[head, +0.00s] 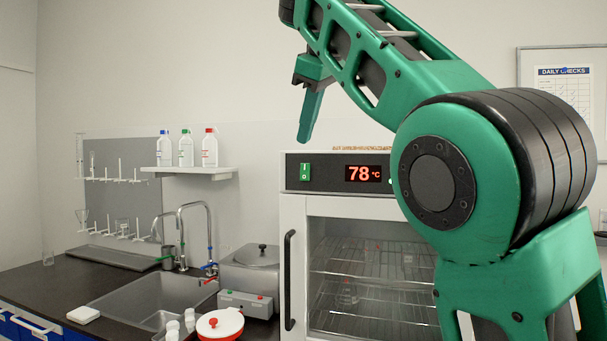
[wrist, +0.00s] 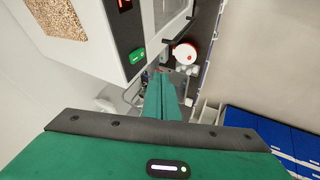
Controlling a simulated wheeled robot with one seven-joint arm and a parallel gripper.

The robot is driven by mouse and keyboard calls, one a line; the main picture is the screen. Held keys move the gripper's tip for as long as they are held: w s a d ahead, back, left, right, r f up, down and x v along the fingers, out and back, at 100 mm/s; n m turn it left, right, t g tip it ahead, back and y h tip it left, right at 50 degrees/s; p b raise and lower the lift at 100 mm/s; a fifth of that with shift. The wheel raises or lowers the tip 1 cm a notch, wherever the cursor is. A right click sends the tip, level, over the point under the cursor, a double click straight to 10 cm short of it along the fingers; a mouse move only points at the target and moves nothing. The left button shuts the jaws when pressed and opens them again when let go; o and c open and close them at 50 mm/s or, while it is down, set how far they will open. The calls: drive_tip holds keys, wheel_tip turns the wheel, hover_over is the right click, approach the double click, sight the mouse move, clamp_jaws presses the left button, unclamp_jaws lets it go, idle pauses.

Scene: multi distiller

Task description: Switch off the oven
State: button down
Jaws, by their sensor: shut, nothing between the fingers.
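The oven (head: 293,215) is a white cabinet with a glass door, a dark handle at its left and wire racks inside. Its dark top panel carries a green rocker switch (head: 305,172) and a red display (head: 367,173) reading 78 °C. In the wrist view the green switch (wrist: 137,55) sits left of the fingers, on the dark panel. My gripper (head: 303,139) is shut and empty, pointing down. In the head view its tip appears just above the switch, apart from it in the picture; the depth gap is unclear. The fingers also show in the wrist view (wrist: 161,77).
A steel sink (head: 150,300) with taps is left of the oven. A lidded steel bath (head: 250,272) and a white pot with a red rim (head: 220,323) stand beside the oven. A shelf (head: 190,172) holds three bottles. The wall space above the shelf is clear.

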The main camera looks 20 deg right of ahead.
drive_tip(key=x, duration=0.7)
drive_tip(key=shift+s+d+f, duration=0.15)
drive_tip(key=shift+d+f, duration=0.05)
drive_tip(key=shift+d, duration=0.3)
drive_tip(key=shift+a+f, duration=0.15)
drive_tip(key=shift+f, duration=0.05)
